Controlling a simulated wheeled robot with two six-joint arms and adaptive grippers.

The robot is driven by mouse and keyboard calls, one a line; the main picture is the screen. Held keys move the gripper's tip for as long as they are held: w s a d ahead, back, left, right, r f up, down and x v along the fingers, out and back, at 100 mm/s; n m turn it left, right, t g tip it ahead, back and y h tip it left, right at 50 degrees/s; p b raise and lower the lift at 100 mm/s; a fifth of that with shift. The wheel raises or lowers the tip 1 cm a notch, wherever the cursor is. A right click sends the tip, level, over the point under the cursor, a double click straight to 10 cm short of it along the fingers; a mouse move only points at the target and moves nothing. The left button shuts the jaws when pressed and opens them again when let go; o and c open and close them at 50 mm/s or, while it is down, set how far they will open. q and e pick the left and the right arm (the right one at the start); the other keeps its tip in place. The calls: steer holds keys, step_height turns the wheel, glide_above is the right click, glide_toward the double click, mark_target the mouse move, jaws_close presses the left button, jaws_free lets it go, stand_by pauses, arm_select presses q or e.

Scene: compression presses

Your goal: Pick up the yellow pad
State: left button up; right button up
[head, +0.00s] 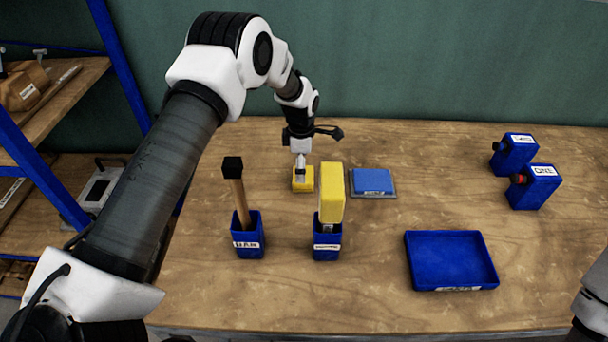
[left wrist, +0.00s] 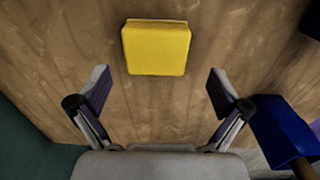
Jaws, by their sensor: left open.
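The yellow pad (head: 303,182) lies flat on the wooden table near the back middle, partly hidden by my left gripper (head: 301,167) in the head view. In the left wrist view the pad (left wrist: 156,48) is a plain yellow square on bare wood. My left gripper (left wrist: 158,84) is open and empty, its fingers spread wider than the pad. The pad shows beyond the fingertips, not between them. My right gripper is out of view; only part of its arm shows at the lower right.
A blue holder with a yellow-headed tool (head: 331,195) and one with a wooden-handled tool (head: 237,190) stand in front of the pad. A blue pad (head: 373,180) on a grey plate lies right of it. A blue tray (head: 409,262) and two blue boxes (head: 535,187) are further right.

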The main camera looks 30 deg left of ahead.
arm_select(q)
steer(key=f, duration=0.1)
steer(key=f+p, duration=0.1)
steer(key=f, duration=0.3)
steer(key=shift+w+a+p, duration=0.3)
steer(key=shift+a+p, duration=0.05)
steer(key=shift+f, duration=0.3)
steer(key=shift+s+d+r, duration=0.15)
steer(key=shift+r, duration=0.05)
steer(key=shift+c, duration=0.7)
steer(key=c, duration=0.5)
steer(key=shift+c, duration=1.1)
steer(key=shift+r, duration=0.1)
